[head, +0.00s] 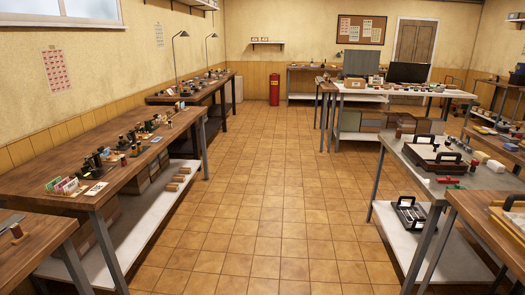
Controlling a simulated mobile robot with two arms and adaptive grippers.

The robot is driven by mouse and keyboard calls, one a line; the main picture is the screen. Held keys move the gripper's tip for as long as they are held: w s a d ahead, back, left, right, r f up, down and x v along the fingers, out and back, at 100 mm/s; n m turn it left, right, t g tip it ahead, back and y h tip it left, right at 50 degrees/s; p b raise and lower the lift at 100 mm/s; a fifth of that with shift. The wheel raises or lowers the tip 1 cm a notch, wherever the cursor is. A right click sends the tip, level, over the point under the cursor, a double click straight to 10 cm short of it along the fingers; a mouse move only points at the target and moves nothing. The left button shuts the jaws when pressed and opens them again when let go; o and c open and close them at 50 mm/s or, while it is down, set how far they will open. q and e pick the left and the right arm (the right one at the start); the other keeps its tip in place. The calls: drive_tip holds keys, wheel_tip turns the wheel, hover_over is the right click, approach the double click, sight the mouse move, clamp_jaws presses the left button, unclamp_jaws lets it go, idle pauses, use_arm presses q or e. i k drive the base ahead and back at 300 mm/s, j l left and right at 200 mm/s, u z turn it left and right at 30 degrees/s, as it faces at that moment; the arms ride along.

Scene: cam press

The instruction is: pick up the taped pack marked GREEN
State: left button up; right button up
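I cannot make out a taped pack marked GREEN; labels are too small to read at this distance. Small coloured packs or cards (66,186), some greenish, stand near the front edge of the left wooden workbench (45,165). Pale cards (95,190) lie beside them. Several brown boxes (178,178) sit on the white shelf under that bench. More brown and greenish boxes (362,122) sit under the white-topped table at the back right. Neither of my grippers shows in the head view.
A wide tiled aisle (270,180) is clear down the middle. A grey bench (415,158) and a wooden bench (490,215) border it at right. Another wooden bench (160,97) stands farther back left. A red extinguisher-like cylinder (274,90) stands by the back wall.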

sight(182, 170)
drive_tip(key=i, duration=1.1)
drive_tip(key=i+l, duration=0.1)
drive_tip(key=i, duration=0.95)
drive_tip(key=i+j+u, duration=0.05)
